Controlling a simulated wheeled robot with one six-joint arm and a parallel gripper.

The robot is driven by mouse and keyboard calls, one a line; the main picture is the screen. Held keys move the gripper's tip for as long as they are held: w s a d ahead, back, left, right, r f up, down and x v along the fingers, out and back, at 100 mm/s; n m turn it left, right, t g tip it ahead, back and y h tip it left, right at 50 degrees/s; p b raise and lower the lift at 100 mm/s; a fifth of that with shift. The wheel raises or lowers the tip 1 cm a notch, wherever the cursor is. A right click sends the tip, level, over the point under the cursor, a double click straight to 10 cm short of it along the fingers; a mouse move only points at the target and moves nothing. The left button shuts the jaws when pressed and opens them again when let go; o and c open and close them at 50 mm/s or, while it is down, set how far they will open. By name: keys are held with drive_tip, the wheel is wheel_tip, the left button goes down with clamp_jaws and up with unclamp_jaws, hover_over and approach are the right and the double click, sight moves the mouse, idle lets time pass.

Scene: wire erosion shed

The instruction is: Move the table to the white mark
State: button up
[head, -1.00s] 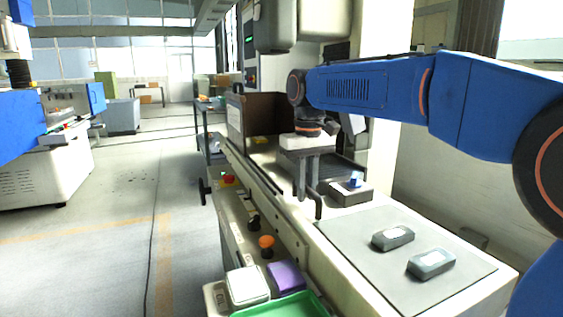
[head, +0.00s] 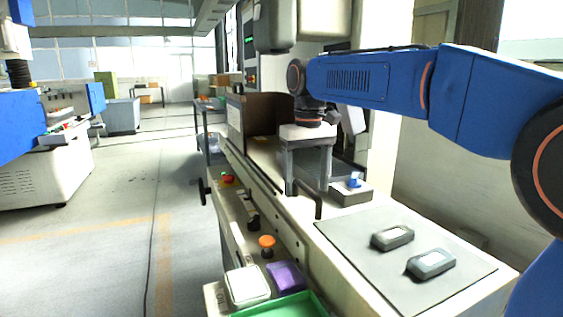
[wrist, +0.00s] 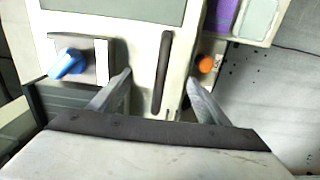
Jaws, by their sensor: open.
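My gripper (head: 306,190) is open and points down over the machine bed; in the wrist view its fingers (wrist: 160,77) appear either side of a dark bar handle (wrist: 161,72), with no clear contact. The handle (head: 318,205) rises from the near end of a pale surface, which looks like the table (wrist: 144,58); its outline is partly hidden by my gripper in the head view. A white strip (wrist: 101,62), possibly the mark, lies left of the handle, beside a blue knob (wrist: 68,63) on a grey block. I cannot tell for certain that it is the mark.
A grey mat (head: 365,245) with two dark grey blocks (head: 392,237) lies at the near right. An orange button (head: 267,241), white and purple pads (head: 286,276) and a green tray (head: 285,307) line the front. The floor at left is open.

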drive_tip(key=shift+r, duration=2.85)
drive_tip(key=shift+s, duration=0.1)
